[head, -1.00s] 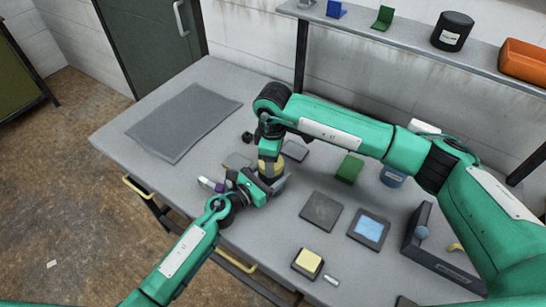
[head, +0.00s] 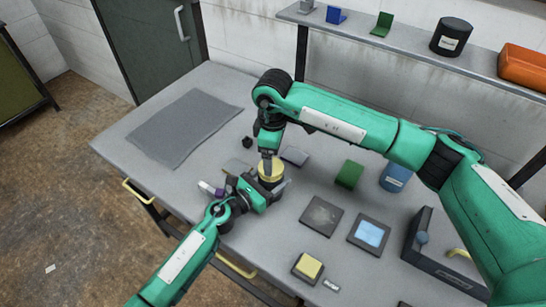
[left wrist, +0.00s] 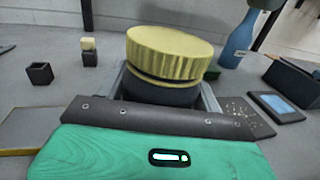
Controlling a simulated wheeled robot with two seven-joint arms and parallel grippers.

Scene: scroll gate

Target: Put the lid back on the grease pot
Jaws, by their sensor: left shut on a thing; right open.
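The grease pot is a dark round pot (left wrist: 160,92), held upright between the fingers of my left gripper (head: 268,188). The yellow ribbed lid (left wrist: 172,50) sits on top of the pot, and it also shows in the head view (head: 271,172). A dark band shows just under the lid's rim; I cannot tell whether the lid is fully seated. My right gripper (head: 268,158) is open, pointing down just above the lid. Its fingertips are small in the head view, and it does not show in the left wrist view.
A green block (head: 349,172), a blue container (head: 395,177), a grey plate (head: 321,214), a blue-faced plate (head: 369,232) and a yellow-topped block (head: 307,267) lie to the right. A dark open box (head: 440,250) stands further right. A flat grey mat (head: 185,125) covers the left back.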

